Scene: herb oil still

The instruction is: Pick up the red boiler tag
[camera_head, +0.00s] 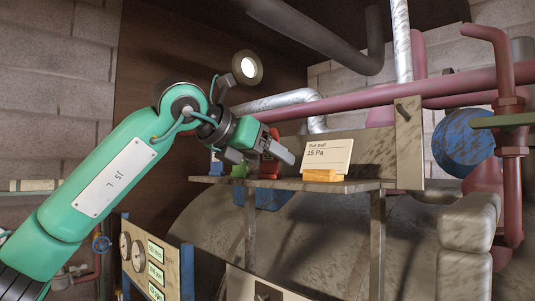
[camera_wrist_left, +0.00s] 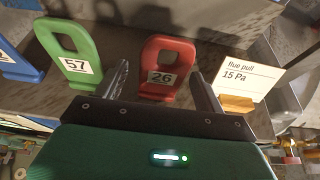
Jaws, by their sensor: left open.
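The red boiler tag (camera_head: 272,165) stands on a shelf in the head view, partly hidden by my left gripper (camera_head: 262,157). In the left wrist view the red tag (camera_wrist_left: 166,74) shows a looped top with a hole and the number 26. My left gripper (camera_wrist_left: 160,72) is open, one finger on either side of the red tag in that view. I see a gap on each side, and I cannot tell how deep the fingers reach. My right gripper is in neither view.
A green tag (camera_wrist_left: 72,50) numbered 57 stands close to the left finger, with a blue tag (camera_wrist_left: 18,62) beyond it. A "flue pull 15 Pa" card (camera_head: 331,157) in an orange holder (camera_head: 322,176) stands right. The shelf (camera_head: 352,187) has a raised post at its right end.

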